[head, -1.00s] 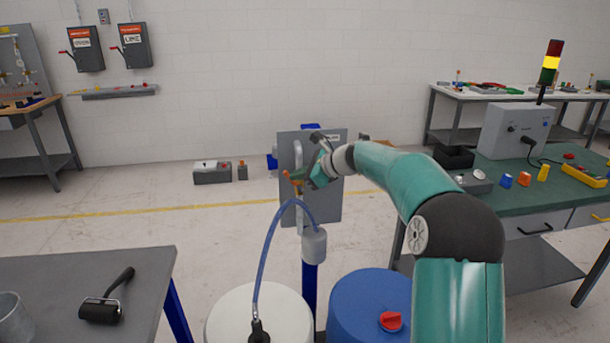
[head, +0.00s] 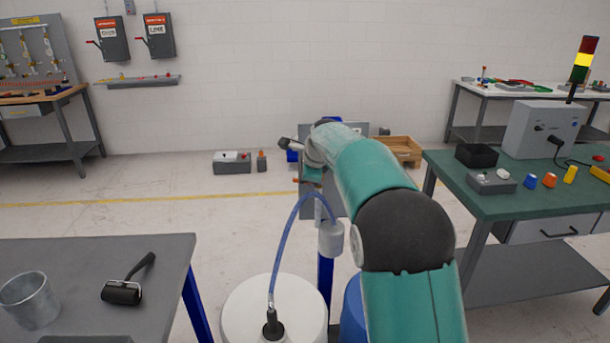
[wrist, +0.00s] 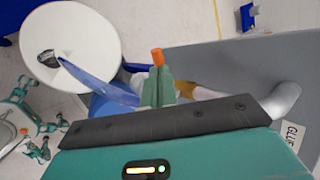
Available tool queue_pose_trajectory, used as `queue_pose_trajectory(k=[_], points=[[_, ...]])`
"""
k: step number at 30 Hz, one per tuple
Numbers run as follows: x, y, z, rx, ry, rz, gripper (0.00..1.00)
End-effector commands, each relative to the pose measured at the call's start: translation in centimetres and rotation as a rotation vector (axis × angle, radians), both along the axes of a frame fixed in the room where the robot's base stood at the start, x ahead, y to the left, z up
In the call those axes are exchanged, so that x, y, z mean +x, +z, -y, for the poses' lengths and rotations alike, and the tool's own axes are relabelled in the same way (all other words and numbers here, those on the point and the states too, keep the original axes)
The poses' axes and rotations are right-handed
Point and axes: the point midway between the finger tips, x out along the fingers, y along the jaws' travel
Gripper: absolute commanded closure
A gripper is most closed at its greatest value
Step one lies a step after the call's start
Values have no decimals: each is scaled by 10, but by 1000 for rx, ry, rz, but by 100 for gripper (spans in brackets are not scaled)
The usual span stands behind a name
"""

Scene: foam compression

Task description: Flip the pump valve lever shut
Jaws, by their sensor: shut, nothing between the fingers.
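The orange valve lever (wrist: 157,56) shows in the wrist view just beyond the tips of my gripper (wrist: 157,74). My gripper's teal fingers are shut and hold nothing. They overlap the lever's lower part, and I cannot tell whether they touch it. A brass-coloured part (wrist: 187,87) shows partly behind the fingers. In the head view my gripper (head: 312,176) points down in front of the grey panel (head: 338,203), with only a little orange (head: 297,180) visible beside it. My forearm and wrist hide most of the valve there.
A blue hose (head: 281,235) arches from the white drum (head: 240,305) to a grey-white cylinder (head: 331,238) on a blue post. A blue drum (head: 352,305) stands close by. A grey table (head: 70,270) is at left, a green bench (head: 500,200) at right.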

Motion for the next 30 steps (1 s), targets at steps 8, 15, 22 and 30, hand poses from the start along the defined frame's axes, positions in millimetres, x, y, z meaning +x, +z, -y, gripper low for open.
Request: queue_pose_trajectory(k=[8, 15, 22, 30], points=[[0, -5, 8, 1, 0, -1, 100], [0, -8, 14, 2, 1, -1, 100], [0, -7, 14, 2, 1, -1, 100], [-7, 7, 22, 2, 0, 2, 100]])
